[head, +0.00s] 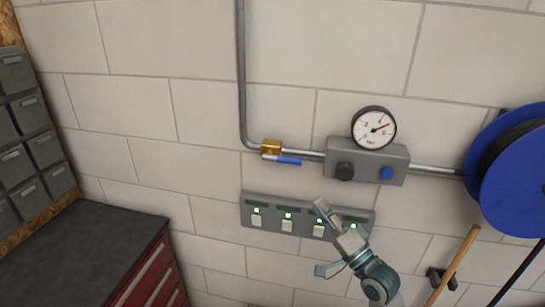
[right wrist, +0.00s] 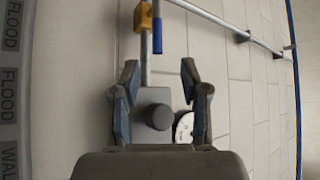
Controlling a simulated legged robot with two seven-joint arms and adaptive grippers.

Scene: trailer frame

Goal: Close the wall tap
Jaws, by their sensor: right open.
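The wall tap is a brass valve body (head: 271,147) on a grey pipe, with a blue lever (head: 288,161) lying roughly along the pipe's horizontal run. In the right wrist view the brass body (right wrist: 146,17) and blue lever (right wrist: 157,36) show at the top, beyond my fingers, with the lever parallel to the pipe. My right gripper (head: 322,238) is open and empty, below and to the right of the tap in the head view, in front of the switch panel. Its fingers (right wrist: 159,72) are spread in the wrist view, apart from the lever. My left gripper is out of view.
A grey regulator box (head: 365,153) with a gauge (head: 374,128), black knob (head: 345,171) and blue knob (head: 386,173) sits right of the tap. A switch panel (head: 272,218) is below. A blue reel (head: 510,165) hangs right; a dark-topped cabinet (head: 85,250) stands left.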

